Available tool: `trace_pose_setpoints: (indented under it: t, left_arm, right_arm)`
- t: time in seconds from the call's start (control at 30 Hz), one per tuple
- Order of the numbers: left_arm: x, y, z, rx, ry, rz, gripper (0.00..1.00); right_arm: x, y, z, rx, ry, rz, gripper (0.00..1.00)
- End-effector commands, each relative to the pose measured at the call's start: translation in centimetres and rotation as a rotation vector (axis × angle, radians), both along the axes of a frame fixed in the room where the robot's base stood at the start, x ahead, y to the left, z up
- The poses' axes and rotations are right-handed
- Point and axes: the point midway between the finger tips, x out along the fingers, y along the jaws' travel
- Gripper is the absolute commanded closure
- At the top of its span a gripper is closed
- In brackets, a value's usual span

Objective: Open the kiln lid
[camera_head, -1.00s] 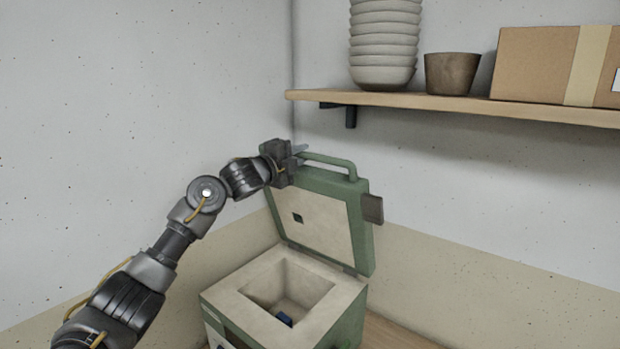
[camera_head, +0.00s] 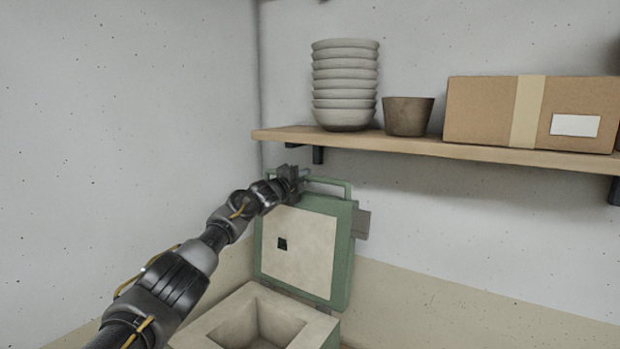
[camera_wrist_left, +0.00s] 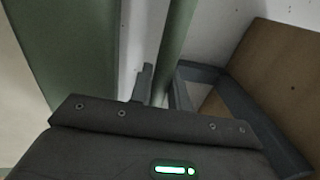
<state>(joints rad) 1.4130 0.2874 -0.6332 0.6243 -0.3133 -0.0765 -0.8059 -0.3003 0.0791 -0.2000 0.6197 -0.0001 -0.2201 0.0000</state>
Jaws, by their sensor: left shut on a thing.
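The kiln lid (camera_head: 297,247) is green with a pale inner face and a small dark square hole. It stands raised, close to upright, at the back of the kiln (camera_head: 320,332), whose pale chamber is open below. My left gripper (camera_head: 298,176) is at the lid's upper left, shut on the green lid handle (camera_head: 330,183). In the left wrist view the green handle bar (camera_wrist_left: 176,45) runs between the two fingers (camera_wrist_left: 163,90), with the lid's green edge (camera_wrist_left: 75,50) to the left. The right gripper is not in view.
A wooden shelf (camera_head: 400,146) hangs on the wall above the lid. It carries a stack of pale bowls (camera_head: 344,85), a brown pot (camera_head: 408,116) and a cardboard box (camera_head: 490,110). The gripper and handle are close under the shelf's left end and bracket (camera_head: 318,155).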

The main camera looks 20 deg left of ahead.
Motion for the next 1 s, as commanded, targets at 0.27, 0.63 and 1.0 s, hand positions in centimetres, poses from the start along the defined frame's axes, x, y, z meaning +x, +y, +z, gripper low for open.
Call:
trace_pose_setpoints:
  t: [0.27, 0.63, 1.0]
  left_arm:
    - [0.0, 0.1, 0.2, -0.001, -0.005, 0.002, 1.0]
    - [0.1, -0.1, 0.1, -0.001, -0.002, 0.0, 0.63]
    - [-0.9, 0.3, -0.5, -0.001, -0.003, -0.001, 0.63]
  right_arm:
    - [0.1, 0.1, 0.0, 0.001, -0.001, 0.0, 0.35]
    - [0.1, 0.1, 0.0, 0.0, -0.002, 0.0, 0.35]
    - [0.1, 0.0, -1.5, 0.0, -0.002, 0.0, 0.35]
